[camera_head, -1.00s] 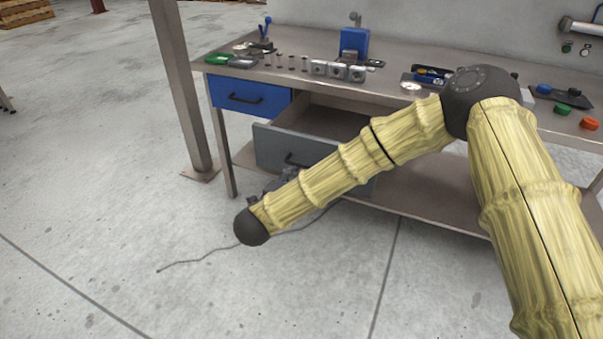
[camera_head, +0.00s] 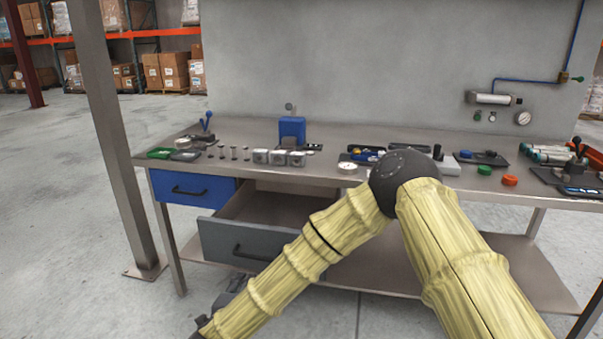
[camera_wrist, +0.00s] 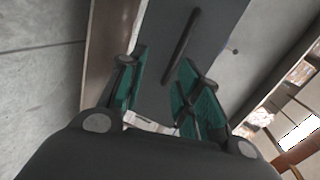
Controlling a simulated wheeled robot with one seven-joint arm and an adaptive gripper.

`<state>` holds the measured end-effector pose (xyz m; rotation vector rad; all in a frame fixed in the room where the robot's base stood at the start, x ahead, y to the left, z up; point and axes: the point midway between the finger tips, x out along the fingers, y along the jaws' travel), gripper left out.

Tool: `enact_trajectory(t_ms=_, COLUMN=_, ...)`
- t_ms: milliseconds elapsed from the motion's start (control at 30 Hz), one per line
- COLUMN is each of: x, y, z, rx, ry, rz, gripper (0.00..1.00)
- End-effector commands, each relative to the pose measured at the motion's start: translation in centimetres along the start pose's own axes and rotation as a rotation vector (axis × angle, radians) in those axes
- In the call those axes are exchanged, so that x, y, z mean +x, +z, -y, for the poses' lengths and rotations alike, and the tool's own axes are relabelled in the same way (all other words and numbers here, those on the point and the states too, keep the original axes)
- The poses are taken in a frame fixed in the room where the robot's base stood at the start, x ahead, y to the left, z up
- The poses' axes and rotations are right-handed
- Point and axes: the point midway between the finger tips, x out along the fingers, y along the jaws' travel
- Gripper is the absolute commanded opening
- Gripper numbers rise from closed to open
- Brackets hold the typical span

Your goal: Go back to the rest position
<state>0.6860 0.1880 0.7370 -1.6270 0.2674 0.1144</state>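My arm, in a yellow ribbed cover, reaches forward and bends down to the lower left in the head view. My gripper (camera_wrist: 162,62) shows in the wrist view with its two teal-padded fingers apart and nothing clearly held. A small pale strip lies between the finger bases; I cannot tell what it is. The grey drawer (camera_head: 222,243) is pulled out and looks empty. Its front and dark handle also show beyond the fingers in the wrist view (camera_wrist: 208,42).
The workbench (camera_head: 250,132) carries small metal parts, a blue device (camera_head: 292,129), trays and coloured caps. The blue drawer (camera_head: 180,189) is shut. A steel post (camera_head: 110,130) stands at the left. The floor left of it is clear. Shelves with boxes stand far behind.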

Motion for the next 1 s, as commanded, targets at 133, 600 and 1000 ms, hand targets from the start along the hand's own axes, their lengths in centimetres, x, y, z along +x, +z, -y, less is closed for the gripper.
enact_trajectory(t_ms=133, x=0.5, y=-3.1, z=-6.7, rx=-0.203, ry=0.078, rz=0.107, gripper=0.33)
enact_trajectory(t_ms=600, x=-5.3, y=-18.7, z=-27.9, rx=-0.849, ry=0.431, rz=0.517, gripper=0.33)
enact_trajectory(t_ms=1000, x=-17.1, y=-34.1, z=-37.9, rx=-1.19, ry=0.761, rz=0.881, gripper=0.33)
